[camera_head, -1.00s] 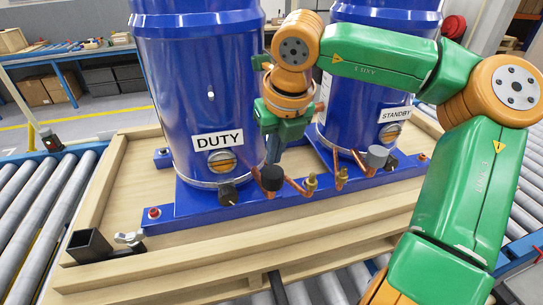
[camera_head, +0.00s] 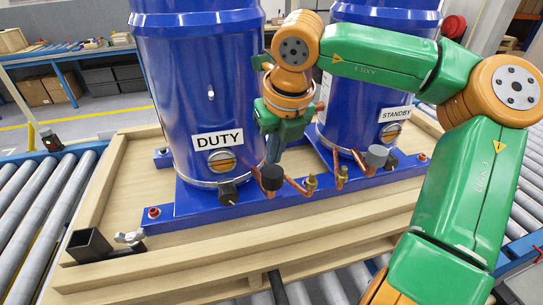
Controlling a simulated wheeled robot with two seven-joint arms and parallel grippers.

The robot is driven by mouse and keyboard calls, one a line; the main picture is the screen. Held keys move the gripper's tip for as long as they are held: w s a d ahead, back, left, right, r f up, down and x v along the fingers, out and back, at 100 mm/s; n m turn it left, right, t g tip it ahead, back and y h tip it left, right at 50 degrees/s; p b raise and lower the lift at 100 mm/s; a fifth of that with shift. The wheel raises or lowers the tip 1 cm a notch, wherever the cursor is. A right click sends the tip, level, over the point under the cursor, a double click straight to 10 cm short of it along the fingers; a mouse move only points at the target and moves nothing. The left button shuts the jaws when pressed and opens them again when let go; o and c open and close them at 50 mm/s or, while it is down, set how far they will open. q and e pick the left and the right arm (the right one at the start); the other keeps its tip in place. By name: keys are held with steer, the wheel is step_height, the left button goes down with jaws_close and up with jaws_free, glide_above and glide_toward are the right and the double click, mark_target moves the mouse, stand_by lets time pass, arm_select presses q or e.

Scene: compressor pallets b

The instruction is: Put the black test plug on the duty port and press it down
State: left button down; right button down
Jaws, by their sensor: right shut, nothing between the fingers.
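The blue DUTY compressor (camera_head: 205,95) stands at the left of the pallet, with a white label reading DUTY. The black test plug (camera_head: 272,178) sits upright at the end of a copper stub at the compressor's lower right, seemingly on the duty port, which it hides. How far down it is seated I cannot tell. My right gripper (camera_head: 274,155) is shut and empty, pointing down just above the plug. Whether its tips touch the plug's top is not clear. My left gripper is out of view.
The blue STANDBY compressor (camera_head: 365,95) stands to the right, with a grey plug (camera_head: 376,156) low in front of it. Brass fittings (camera_head: 312,181) stand between. A black square holder (camera_head: 89,246) and a wing nut (camera_head: 130,238) are at the wooden pallet's front left corner.

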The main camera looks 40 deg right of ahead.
mark_target(275, 174)
steer(key=shift+f+b, duration=1.05)
steer(key=shift+f, duration=0.1)
steer(key=shift+r, duration=0.1)
step_height(275, 174, up, 5)
steer(key=p, duration=0.4)
steer(key=shift+p, duration=0.3)
